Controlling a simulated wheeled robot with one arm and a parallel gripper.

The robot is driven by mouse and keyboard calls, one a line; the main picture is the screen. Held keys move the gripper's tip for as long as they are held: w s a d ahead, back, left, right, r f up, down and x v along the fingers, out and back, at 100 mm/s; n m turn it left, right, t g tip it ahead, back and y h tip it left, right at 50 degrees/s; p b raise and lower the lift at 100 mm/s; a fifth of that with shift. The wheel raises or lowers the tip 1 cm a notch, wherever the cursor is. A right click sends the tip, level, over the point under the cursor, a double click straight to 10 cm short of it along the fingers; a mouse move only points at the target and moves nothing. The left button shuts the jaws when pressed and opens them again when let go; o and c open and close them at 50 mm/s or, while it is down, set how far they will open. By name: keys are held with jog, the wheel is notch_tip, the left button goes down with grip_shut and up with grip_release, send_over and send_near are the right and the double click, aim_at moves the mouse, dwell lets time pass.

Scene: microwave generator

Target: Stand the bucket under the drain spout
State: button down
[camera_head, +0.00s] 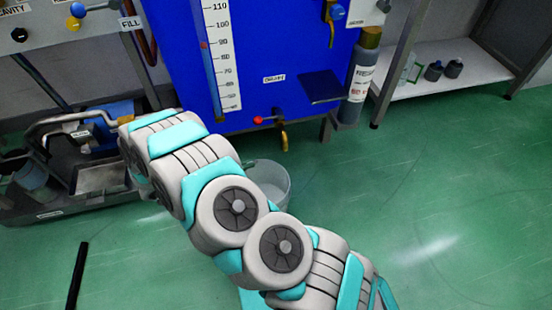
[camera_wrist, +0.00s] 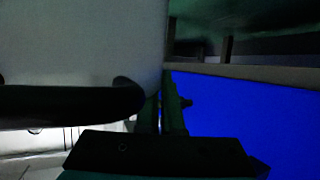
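The pale translucent bucket (camera_head: 270,178) is in the head view, partly hidden behind my arm. In the picture its rim is just below the brass drain spout (camera_head: 284,138) on the blue tank; I cannot tell whether they line up in depth. A red-knobbed valve (camera_head: 258,120) sits left of the spout. My gripper is hidden in the head view. In the wrist view two dark fingers (camera_wrist: 165,105) lie close together beside a large pale wall (camera_wrist: 80,45), probably the bucket. A black rounded bar crosses in front of that wall. The view is too dark to show what they grip.
The blue tank (camera_head: 190,75) fills the upper middle, with a level scale (camera_head: 222,60). A labelled bottle (camera_head: 358,80) stands at its right. A dark tray with pipes and tools (camera_head: 75,205) lies at left. A shelf (camera_head: 450,60) is upper right. The green floor at right is clear.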

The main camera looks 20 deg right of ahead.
jog(key=w+d+f, duration=0.4)
jog(key=w+d, duration=0.5)
jog(key=d, duration=0.1)
jog(key=shift+d+f+b, duration=0.25)
jog(key=shift+f+b, duration=0.05)
jog(key=shift+f, duration=0.2)
jog(key=c, duration=1.1)
grip_release()
jog(key=v, duration=1.2)
jog(key=shift+s, duration=0.1)
